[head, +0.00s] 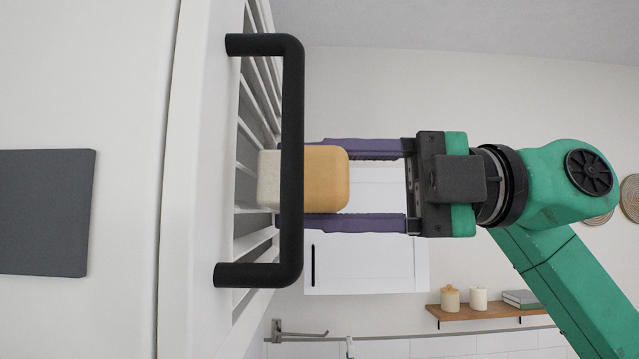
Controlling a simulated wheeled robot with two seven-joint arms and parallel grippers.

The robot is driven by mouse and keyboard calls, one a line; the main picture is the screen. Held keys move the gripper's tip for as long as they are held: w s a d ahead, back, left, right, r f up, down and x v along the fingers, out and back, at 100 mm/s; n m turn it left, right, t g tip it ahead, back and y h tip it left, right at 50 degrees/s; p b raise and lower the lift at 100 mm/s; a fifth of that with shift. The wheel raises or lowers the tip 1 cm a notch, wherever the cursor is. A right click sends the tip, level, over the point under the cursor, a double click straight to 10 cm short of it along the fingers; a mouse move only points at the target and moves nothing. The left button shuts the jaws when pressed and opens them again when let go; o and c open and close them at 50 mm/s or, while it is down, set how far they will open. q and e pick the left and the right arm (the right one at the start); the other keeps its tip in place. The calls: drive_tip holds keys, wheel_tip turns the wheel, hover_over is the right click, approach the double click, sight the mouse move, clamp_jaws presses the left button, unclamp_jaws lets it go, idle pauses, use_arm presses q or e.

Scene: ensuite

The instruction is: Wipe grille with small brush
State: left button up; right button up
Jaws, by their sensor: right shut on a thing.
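The small brush (327,180) has a tan block body and a pale bristle side. My right gripper (318,187) is shut on its tan body, with one purple finger along the top and one along the bottom. The pale side (268,179) faces left, at the white slatted grille (247,170). It looks close to or against the slats, but I cannot tell if it touches. A black bar handle (292,110) passes in front of the brush and hides part of it. My left gripper is not in view.
The black handle stands out from the white panel (195,170) beside the grille. A dark grey rectangle (45,212) is at the far left. Behind are a white cabinet (370,265), a wooden shelf (480,312) with jars, and a rail with a hook (300,333).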

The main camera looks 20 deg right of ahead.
drive_tip(key=shift+a, duration=0.2)
drive_tip(key=shift+w+a, duration=0.15)
drive_tip(key=shift+a, duration=0.15)
